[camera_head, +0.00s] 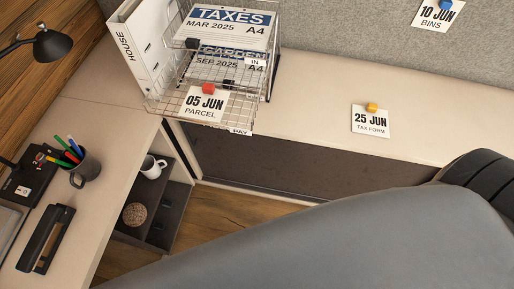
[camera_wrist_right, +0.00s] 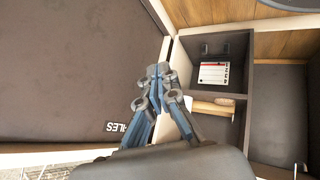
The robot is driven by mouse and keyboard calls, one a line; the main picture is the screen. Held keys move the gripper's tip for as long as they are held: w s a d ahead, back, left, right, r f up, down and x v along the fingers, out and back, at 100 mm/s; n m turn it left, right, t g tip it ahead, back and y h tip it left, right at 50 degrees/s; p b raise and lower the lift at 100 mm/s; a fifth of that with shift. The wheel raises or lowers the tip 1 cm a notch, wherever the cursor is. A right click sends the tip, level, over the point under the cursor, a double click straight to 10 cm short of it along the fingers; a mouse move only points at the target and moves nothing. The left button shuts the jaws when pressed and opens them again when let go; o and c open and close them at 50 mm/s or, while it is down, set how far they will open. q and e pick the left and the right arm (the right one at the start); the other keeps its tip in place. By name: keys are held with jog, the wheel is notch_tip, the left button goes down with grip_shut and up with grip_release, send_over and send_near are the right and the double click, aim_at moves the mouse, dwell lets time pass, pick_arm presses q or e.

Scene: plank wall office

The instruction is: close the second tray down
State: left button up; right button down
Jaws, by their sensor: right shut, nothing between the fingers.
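A wire tray stack (camera_head: 215,75) stands on the desk at the top of the head view. Its upper tray holds a "TAXES MAR 2025" sheet (camera_head: 222,28). The tray below holds a "GARDEN SEP 2025" sheet (camera_head: 222,62). A low tray (camera_head: 162,106) reaches out to the front, with a "PAY" label (camera_head: 240,131). The "05 JUN PARCEL" card covers part of the lower front, so I cannot tell exactly how far each tray is out. My right gripper (camera_wrist_right: 158,72) is shut and empty in the right wrist view, away from the trays. My left gripper is not in view.
A "05 JUN PARCEL" card (camera_head: 203,104) is in front of the stack. A white "HOUSE" binder (camera_head: 130,50) stands left of it. A "25 JUN" card (camera_head: 371,121) lies on the clear desk to the right. A pen cup (camera_head: 86,167) stands left. An open cubby (camera_wrist_right: 219,65) shows beside my right gripper.

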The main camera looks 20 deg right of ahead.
jog(key=w+a+r+n+t+b, duration=0.25)
jog(key=w+r+n+t, duration=0.2)
jog(key=r, duration=0.65)
jog(key=n+t+y+b, duration=0.1)
jog(key=n+t+b, duration=0.2)
jog(key=n+t, duration=0.25)
send_near(244, 131)
jog(key=s+a, duration=0.1)
jog(key=s, duration=0.6)
jog(key=w+p, duration=0.1)
jog(key=w, duration=0.5)
jog(key=w+p, duration=0.2)
jog(key=w, duration=0.4)
jog(key=shift+w+a+r, duration=0.1)
jog(key=shift+a+r, duration=0.1)
jog(key=shift+w+d+f, duration=0.1)
jog(key=shift+w+d, duration=0.15)
jog(key=shift+w, duration=0.05)
